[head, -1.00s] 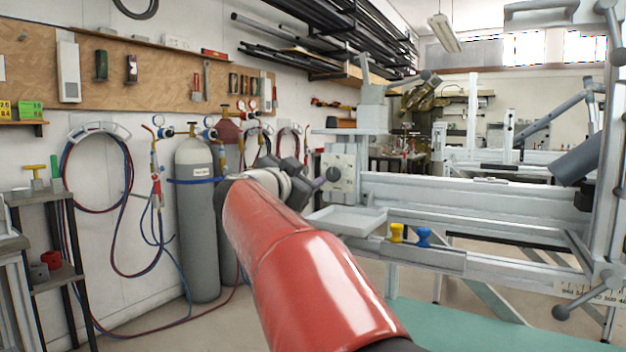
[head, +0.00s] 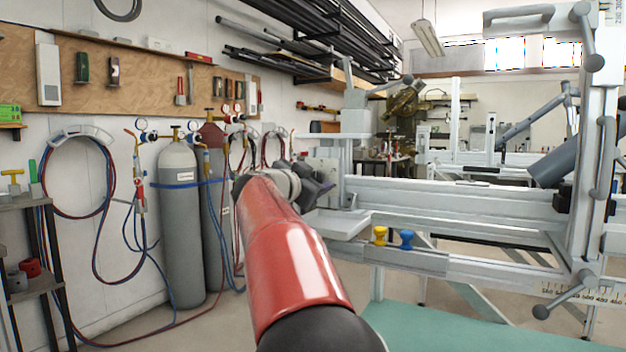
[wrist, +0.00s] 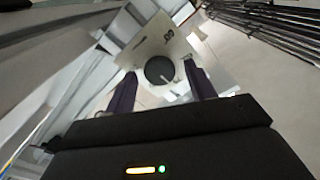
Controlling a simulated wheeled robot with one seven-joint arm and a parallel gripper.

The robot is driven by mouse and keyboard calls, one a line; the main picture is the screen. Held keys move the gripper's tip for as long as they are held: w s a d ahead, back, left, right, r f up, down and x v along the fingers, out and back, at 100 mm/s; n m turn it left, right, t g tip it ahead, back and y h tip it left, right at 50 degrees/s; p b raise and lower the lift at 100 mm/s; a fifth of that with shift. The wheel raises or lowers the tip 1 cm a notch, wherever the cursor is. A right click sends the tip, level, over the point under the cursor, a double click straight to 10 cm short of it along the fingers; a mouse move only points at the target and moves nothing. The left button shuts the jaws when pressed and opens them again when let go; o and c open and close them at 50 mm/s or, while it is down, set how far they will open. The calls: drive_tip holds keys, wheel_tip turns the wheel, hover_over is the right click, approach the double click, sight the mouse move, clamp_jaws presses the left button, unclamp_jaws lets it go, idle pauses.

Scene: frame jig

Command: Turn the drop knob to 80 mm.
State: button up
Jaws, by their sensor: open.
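The drop knob (wrist: 160,70) is a dark round knob with a pale pointer line, on a light plate (wrist: 150,45) with small markings too blurred to read. In the wrist view my gripper (wrist: 160,72) is open, with one dark finger on each side of the knob and a gap to each. I cannot tell how far the fingertips are from the plate. In the head view my gripper (head: 318,188) is in front of the plate (head: 326,168) and hides the knob.
A shallow tray (head: 338,224) sits below the plate. A yellow knob (head: 380,236) and a blue knob (head: 407,240) stand on the rail to its right. Gas cylinders (head: 180,225) stand at the left. A long white beam (head: 450,195) runs right from the plate.

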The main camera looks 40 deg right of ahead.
drive_tip(key=c, duration=0.9)
drive_tip(key=shift+c, duration=0.2)
drive_tip(key=m+p, duration=0.2)
drive_tip(key=m, duration=0.2)
drive_tip(key=shift+m, duration=0.3)
drive_tip(key=m+p, duration=0.1)
drive_tip(key=m, duration=0.4)
drive_tip(key=shift+f, duration=0.2)
drive_tip(key=m+b, duration=0.1)
drive_tip(key=m, duration=0.3)
drive_tip(key=m+b, duration=0.2)
drive_tip(key=m, duration=0.3)
drive_tip(key=m+b, duration=0.1)
drive_tip(key=m, duration=0.4)
drive_tip(key=shift+f, duration=0.25)
drive_tip(key=shift+m, duration=0.3)
